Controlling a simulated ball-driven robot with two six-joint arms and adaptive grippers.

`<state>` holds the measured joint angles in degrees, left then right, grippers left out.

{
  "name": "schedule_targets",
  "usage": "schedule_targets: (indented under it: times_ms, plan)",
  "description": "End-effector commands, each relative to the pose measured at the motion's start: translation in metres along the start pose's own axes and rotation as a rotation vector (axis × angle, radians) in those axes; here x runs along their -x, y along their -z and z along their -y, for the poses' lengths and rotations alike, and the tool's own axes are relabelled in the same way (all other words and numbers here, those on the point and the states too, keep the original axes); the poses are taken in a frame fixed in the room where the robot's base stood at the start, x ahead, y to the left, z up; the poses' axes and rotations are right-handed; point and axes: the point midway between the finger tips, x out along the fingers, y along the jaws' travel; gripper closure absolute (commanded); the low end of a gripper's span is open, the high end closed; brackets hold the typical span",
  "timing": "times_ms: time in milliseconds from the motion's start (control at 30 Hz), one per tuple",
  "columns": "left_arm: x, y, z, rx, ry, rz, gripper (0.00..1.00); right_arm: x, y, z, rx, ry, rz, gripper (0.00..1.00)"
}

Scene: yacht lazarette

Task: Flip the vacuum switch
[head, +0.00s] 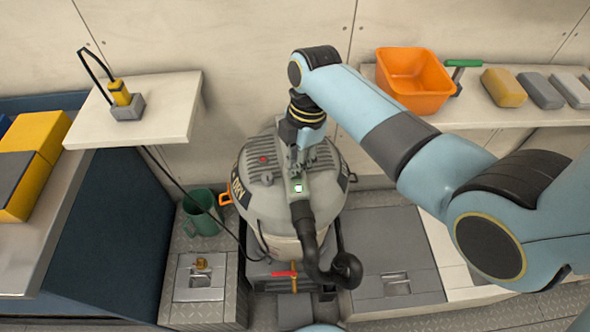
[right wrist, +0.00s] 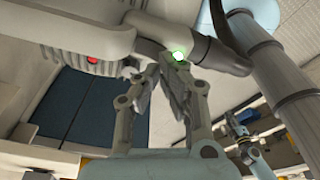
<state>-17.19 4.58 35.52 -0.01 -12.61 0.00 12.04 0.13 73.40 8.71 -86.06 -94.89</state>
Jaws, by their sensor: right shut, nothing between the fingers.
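The grey vacuum (head: 255,205) stands on the floor in the middle of the head view, its dark hose (head: 310,245) bending down the front. A small housing with a lit green and white spot (head: 298,188) sits at the hose's top; the green light (right wrist: 178,55) also shows in the right wrist view. I cannot make out the switch lever's position. My right gripper (head: 298,170) is shut and empty, pointing down just above this housing. Its fingertips (right wrist: 163,70) are close to the light; contact is unclear. What looks like my left gripper (right wrist: 243,145) is small in the right wrist view.
A red button-like spot (head: 263,159) is on the vacuum's lid. A green mug (head: 202,212) stands left of it. A shelf (head: 165,110) holds a yellow-and-grey device with a cable. An orange bin (head: 410,82) and several blocks are on the right shelf.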

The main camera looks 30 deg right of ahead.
Motion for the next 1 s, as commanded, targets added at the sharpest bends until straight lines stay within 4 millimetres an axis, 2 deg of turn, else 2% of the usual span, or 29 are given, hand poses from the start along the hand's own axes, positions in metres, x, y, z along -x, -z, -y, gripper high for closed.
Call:
schedule_targets:
  times_ms: [1000]
  plan:
    - [-0.01, -0.001, -0.001, 0.0, 0.0, 0.0, 1.0, -0.016, -0.002, 0.0, 0.0, 0.001, 0.0, 1.0]
